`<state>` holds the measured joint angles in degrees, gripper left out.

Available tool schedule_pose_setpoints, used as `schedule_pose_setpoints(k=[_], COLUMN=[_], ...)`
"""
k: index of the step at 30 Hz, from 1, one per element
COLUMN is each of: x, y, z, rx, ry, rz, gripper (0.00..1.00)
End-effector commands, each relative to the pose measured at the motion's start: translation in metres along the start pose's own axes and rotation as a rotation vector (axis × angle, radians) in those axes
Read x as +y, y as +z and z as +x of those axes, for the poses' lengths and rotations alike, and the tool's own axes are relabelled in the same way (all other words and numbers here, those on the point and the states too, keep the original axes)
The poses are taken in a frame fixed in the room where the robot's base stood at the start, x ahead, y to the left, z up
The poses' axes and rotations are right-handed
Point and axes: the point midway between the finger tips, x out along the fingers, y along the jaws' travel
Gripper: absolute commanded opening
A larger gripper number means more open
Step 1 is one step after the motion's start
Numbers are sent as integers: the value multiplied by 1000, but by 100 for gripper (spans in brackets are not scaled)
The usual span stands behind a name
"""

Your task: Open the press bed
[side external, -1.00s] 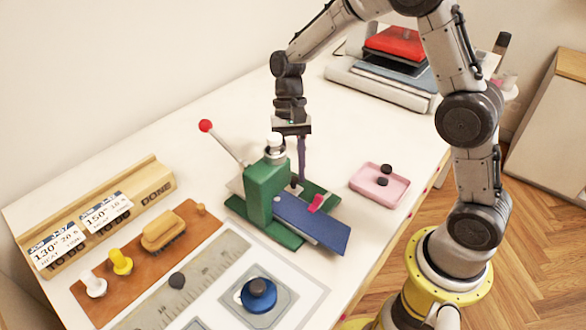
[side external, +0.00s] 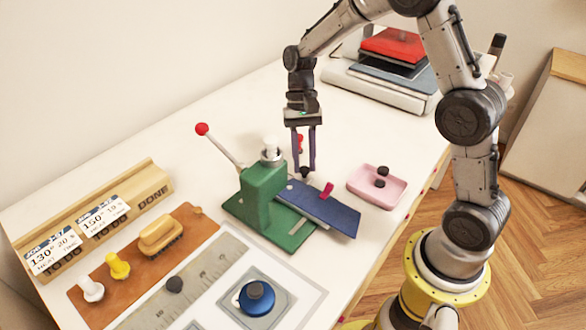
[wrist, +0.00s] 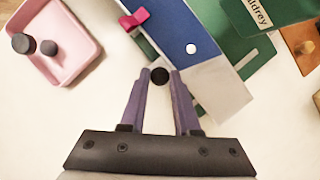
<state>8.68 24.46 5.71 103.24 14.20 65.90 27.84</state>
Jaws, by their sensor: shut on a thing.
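The green press (side external: 263,195) stands on the table, with a red-balled lever (side external: 223,148) slanting up to the left. Its blue press bed (side external: 325,210) is turned out to the right, so part of the green base (side external: 290,236) lies bare beside it. The bed carries a pink tab (side external: 327,190) and has a pale end plate in the wrist view (wrist: 215,92). My gripper (side external: 304,169) points down at the bed's back edge. Its purple fingers are shut on a black knob (wrist: 159,75) beside that edge. How the knob joins the bed is hidden.
A pink tray (side external: 377,187) with black pieces lies close to the bed's right. A blue-knobbed piece (side external: 256,296), a brown tool board (side external: 145,250) and a wooden card rack (side external: 95,215) are in front and left. A red-topped stack (side external: 395,50) stands behind.

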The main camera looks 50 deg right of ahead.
Motion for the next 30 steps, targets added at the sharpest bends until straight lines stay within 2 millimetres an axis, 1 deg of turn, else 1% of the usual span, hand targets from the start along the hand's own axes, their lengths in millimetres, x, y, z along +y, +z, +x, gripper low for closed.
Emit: schedule_pose_setpoints(k=[1,3,12,13,17,26,30], x=[4,8,9,9,9,9,9], y=[-6,-9,-10,-9,-9,-9,-10], z=[-4,-5,-5,-5,-5,-5,-14], rx=[6,5,5,5,4,2,4], ry=[-6,-5,-4,-4,-3,-2,-4], rz=[4,1,-1,-1,-1,0,0], gripper=[0,0,0,36,59,60,60])
